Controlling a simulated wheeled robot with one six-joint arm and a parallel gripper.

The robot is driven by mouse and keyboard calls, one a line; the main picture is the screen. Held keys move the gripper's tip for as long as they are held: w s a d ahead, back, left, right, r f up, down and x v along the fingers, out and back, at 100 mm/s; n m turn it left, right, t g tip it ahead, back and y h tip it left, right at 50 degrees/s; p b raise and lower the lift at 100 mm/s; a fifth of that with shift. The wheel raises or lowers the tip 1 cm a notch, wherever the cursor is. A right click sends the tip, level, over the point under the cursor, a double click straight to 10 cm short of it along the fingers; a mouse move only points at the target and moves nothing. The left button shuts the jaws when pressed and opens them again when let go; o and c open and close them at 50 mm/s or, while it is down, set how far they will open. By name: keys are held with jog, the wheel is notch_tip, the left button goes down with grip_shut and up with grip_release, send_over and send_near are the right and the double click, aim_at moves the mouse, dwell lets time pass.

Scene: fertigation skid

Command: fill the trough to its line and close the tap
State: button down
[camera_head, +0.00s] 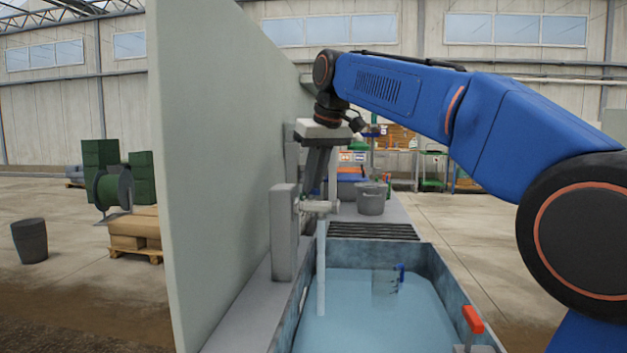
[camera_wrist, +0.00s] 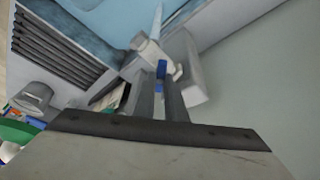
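The tap (camera_head: 318,206) sticks out from a grey post by the panel, and a stream of water (camera_head: 321,265) runs from it into the trough (camera_head: 428,262). The trough holds a broad sheet of blue water; I cannot make out a fill line. My gripper (camera_head: 316,190) points down at the tap. In the wrist view its two fingers (camera_wrist: 164,84) stand either side of the tap's small blue handle (camera_wrist: 161,69), with a narrow gap the handle appears to fill. The tap body (camera_wrist: 150,50) and the falling water (camera_wrist: 157,18) show beyond.
A tall pale panel (camera_head: 215,160) stands close on the left. A slatted grate (camera_head: 375,231) and a grey bucket (camera_head: 371,199) lie behind the trough. A red handle (camera_head: 473,319) is at its near right corner, and a small blue fitting (camera_head: 401,270) at the water.

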jog(key=shift+m, duration=0.3)
jog(key=m, duration=0.1)
jog(key=m+h, duration=0.1)
jog(key=m, duration=0.1)
jog(key=shift+s+a+t+h, duration=0.1)
jog(key=shift+a+t+h, duration=0.15)
jog(key=shift+t+h, duration=0.05)
jog(key=shift+a+m+h, duration=0.15)
jog(key=shift+m+h, duration=0.55)
jog(key=shift+m, duration=1.5)
jog(key=c, duration=1.8)
grip_release()
jog(key=shift+r, duration=0.1)
jog(key=v, duration=1.1)
jog(key=shift+a+r, duration=0.2)
jog(key=shift+r, duration=0.15)
